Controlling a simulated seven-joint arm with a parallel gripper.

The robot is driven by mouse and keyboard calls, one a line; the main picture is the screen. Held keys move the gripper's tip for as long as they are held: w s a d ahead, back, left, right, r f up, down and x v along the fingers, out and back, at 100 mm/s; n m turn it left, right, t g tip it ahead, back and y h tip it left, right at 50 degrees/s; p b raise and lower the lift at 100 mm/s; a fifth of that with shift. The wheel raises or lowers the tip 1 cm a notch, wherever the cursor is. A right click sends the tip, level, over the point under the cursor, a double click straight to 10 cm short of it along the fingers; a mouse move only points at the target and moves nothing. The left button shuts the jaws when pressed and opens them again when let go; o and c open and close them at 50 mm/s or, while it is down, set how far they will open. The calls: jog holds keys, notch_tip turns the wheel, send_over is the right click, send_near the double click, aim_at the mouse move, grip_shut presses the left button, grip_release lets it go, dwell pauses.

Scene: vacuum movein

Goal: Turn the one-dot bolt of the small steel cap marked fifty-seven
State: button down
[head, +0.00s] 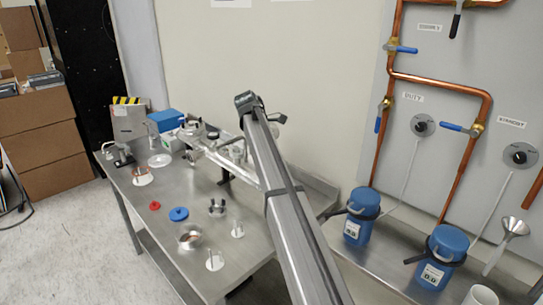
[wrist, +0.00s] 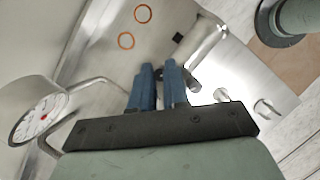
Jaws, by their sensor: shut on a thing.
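In the wrist view my gripper (wrist: 160,72) has its two blue fingers close together, shut on a small part that is mostly hidden between the fingertips. A bright steel tube (wrist: 208,38) with a dark end lies just to the right of the fingertips. I cannot make out the number fifty-seven, any dot marks, or which steel piece is the small cap. In the head view my arm reaches over the bench toward a steel assembly (head: 200,138) at its back. The gripper itself is hard to make out there.
A steel bench (head: 185,210) holds a red disc (head: 155,205), a blue disc (head: 179,214), a copper-coloured ring part (head: 190,237) and a blue box (head: 166,119). Blue canisters (head: 361,222) stand at right. In the wrist view a dial gauge (wrist: 38,120) is at left and two orange rings (wrist: 142,13) are above.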

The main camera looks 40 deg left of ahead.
jog(key=shift+a+m+g, duration=0.1)
jog(key=shift+m+g, duration=0.4)
jog(key=shift+m, duration=0.7)
jog(key=shift+h, duration=0.3)
jog(key=c, duration=1.1)
grip_release()
jog(key=shift+r, duration=0.1)
jog(key=shift+a+r, duration=0.15)
jog(key=shift+r, duration=0.1)
jog(key=v, duration=0.2)
jog(key=shift+a+r, duration=0.15)
jog(key=shift+r, duration=0.15)
jog(key=s+a, duration=0.6)
jog(key=a, duration=0.4)
jog(key=shift+s+f, duration=0.2)
